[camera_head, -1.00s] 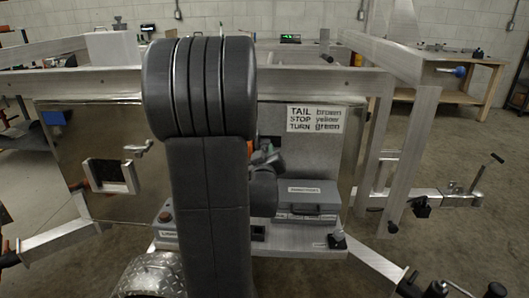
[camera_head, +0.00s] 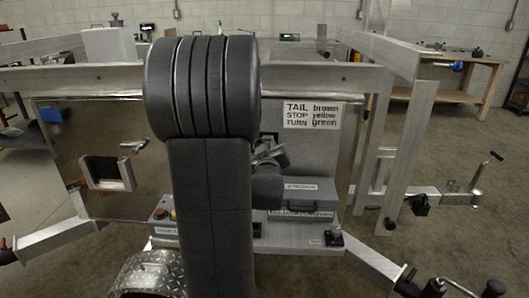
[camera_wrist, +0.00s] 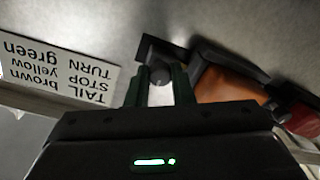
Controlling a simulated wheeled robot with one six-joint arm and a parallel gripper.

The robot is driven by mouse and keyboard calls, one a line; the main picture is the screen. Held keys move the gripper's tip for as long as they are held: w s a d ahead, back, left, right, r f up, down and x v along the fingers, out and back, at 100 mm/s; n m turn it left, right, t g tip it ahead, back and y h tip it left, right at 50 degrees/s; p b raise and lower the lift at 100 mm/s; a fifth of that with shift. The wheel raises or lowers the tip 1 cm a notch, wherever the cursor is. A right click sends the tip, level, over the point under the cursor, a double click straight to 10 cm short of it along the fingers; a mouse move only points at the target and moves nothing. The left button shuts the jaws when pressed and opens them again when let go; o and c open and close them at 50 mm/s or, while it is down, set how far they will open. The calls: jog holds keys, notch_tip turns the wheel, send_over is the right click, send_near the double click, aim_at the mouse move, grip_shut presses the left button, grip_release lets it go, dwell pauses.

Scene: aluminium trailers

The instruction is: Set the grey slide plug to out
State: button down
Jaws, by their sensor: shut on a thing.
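In the wrist view, the grey slide plug (camera_wrist: 160,73) is a small dark rounded knob on the metal panel, against a dark block. My gripper (camera_wrist: 160,84) has one finger on each side of it and is shut on it. The fingers hide parts of its sides, and its travel cannot be read from this view. In the head view, my gripper end (camera_head: 270,157) shows just right of my arm, close to the panel. The plug itself is hidden there.
A label with TAIL, STOP and TURN (camera_head: 312,115) is on the panel; it also shows upside down in the wrist view (camera_wrist: 60,72). An orange part (camera_wrist: 225,85) sits close right of the plug. A grey case (camera_head: 308,207) stands on the ledge below.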

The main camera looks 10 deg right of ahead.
jog(key=shift+s+d, duration=0.2)
jog(key=shift+d, duration=0.4)
jog(key=c, duration=1.6)
grip_release()
jog(key=shift+o, duration=0.3)
jog(key=shift+d, duration=0.1)
jog(key=v, duration=1.4)
jog(key=shift+w, duration=0.15)
